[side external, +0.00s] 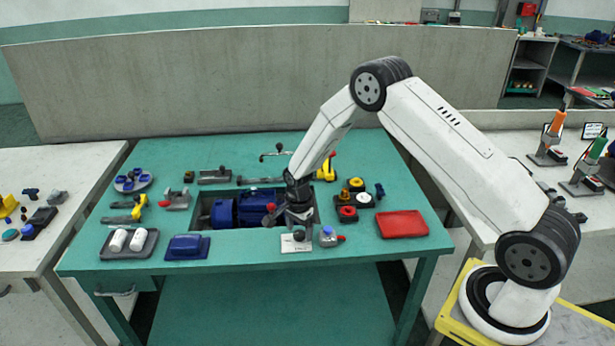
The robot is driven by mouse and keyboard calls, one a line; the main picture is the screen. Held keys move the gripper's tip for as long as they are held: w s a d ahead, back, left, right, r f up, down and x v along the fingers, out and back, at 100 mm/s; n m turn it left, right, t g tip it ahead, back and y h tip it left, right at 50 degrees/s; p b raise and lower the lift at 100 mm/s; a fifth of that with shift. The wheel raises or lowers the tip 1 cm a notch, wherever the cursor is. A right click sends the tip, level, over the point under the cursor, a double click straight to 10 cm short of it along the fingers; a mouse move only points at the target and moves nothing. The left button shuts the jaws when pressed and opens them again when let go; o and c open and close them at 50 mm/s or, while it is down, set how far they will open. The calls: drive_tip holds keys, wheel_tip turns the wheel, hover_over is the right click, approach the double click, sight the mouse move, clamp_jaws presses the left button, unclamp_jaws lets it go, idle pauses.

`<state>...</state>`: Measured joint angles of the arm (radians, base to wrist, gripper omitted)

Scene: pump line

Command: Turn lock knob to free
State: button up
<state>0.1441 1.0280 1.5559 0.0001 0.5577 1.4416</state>
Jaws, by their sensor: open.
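My gripper (298,227) points down over the front of the green bench, at the right end of the blue pump. It is open. A white plate (292,246) stands at the bench's front edge just below it. A small dark knob (299,236) shows at the top of this plate, right under my fingertips; it looks like the lock knob. I cannot tell whether my fingers touch it or which way it is turned.
The blue pump (238,209) sits in a recess left of my gripper, with a red ball (270,207) near its right end. A clear bottle (327,237) stands close on the right. A red tray (403,224) lies farther right. A blue box (187,247) is at front left.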

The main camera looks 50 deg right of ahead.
sight(300, 234)
drive_tip(key=shift+r, duration=3.25)
drive_tip(key=shift+s+a+r, duration=0.1)
drive_tip(key=shift+s+r, duration=0.05)
drive_tip(key=shift+r, duration=0.05)
drive_tip(key=s+a+r+n+t, duration=0.1)
drive_tip(key=s+a+r+n, duration=0.2)
drive_tip(key=s+r+n, duration=0.3)
drive_tip(key=s+a+r+n+t, duration=0.1)
drive_tip(key=s+a+r+n, duration=0.3)
drive_tip(key=s+n, duration=0.8)
drive_tip(key=shift+s+r+t, duration=0.3)
drive_tip(key=shift+s+r, duration=0.6)
drive_tip(key=shift+s, duration=0.25)
